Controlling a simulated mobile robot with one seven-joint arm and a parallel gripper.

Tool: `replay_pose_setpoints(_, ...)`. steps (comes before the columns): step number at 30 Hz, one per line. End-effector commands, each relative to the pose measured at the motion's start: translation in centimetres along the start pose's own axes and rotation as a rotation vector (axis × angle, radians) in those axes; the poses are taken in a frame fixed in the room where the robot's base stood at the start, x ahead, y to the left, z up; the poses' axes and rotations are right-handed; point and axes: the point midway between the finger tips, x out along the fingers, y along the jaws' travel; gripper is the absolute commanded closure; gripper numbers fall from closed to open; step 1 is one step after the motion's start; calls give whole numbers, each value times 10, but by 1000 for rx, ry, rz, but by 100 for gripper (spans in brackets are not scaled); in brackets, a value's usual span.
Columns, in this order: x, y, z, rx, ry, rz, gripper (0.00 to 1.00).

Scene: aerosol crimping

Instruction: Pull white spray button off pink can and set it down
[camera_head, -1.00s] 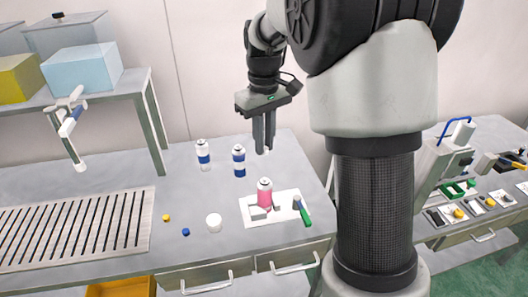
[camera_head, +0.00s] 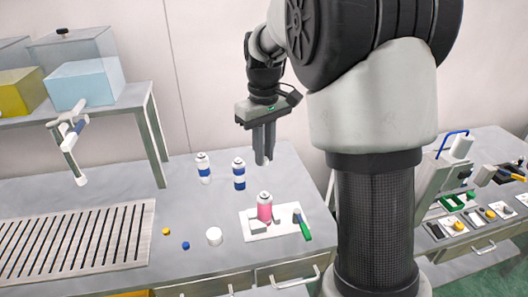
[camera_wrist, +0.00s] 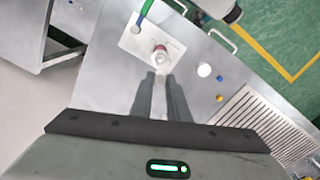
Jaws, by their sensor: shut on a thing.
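The pink can (camera_head: 264,208) stands upright between grey blocks on a white board on the table. In the wrist view the pink can (camera_wrist: 161,53) shows from above, beyond my fingertips. My gripper (camera_head: 264,158) is above the can, clear of it, pointing down. It is shut on a small white piece, which appears to be the white spray button (camera_head: 265,162), at its fingertips. The fingers hide most of the button. In the wrist view my gripper (camera_wrist: 160,80) shows pale material between its two dark fingers.
Two blue-and-white cans (camera_head: 239,174) stand behind the pink can. A green-handled tool (camera_head: 304,226) lies on the white board's right. A white round cap (camera_head: 214,236), a blue cap (camera_head: 186,245) and a yellow cap (camera_head: 166,231) sit to the left. A slotted grate (camera_head: 75,245) lies farther left.

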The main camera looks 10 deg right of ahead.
Motion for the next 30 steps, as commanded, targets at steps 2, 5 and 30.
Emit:
replay_pose_setpoints(2,-5,0,0,0,0,0,100)
replay_pose_setpoints(5,-9,0,0,0,0,0,100)
replay_pose_setpoints(30,-35,0,0,0,0,0,100)
